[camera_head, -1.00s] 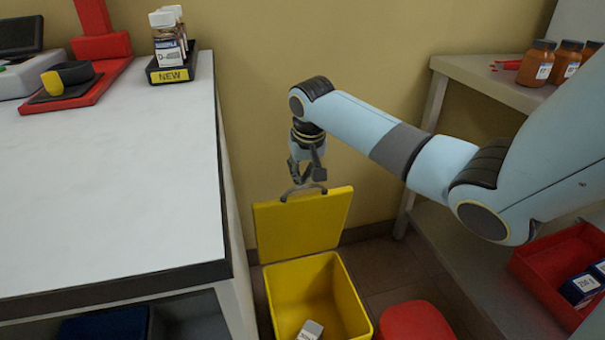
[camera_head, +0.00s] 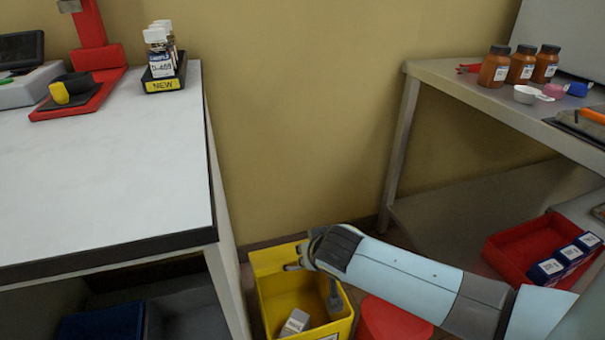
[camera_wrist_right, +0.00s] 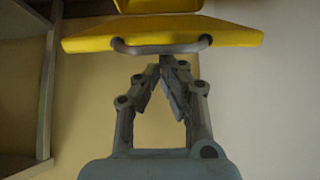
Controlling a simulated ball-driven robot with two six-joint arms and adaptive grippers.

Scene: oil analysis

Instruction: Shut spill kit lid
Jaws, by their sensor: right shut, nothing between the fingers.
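The yellow spill kit box (camera_head: 345,325) stands on the floor beside the white bench, with a small white labelled carton (camera_head: 295,323) inside. Its yellow lid (camera_head: 272,259) shows as a short strip at the box's back and is open; my right arm covers part of it. In the right wrist view the lid (camera_wrist_right: 230,33) is seen nearly edge-on, its grey handle (camera_wrist_right: 160,49) towards me. My right gripper (camera_wrist_right: 167,70) is shut and empty, its tips just below the handle; I cannot tell if they touch. In the head view my wrist hides most of it. My left gripper is out of view.
The white bench (camera_head: 110,170) borders the box on the left. A red object (camera_head: 385,320) is close on its right, partly under my arm. A shelf unit with brown bottles (camera_head: 520,65) and a red bin (camera_head: 510,255) stands further right. The wall is behind.

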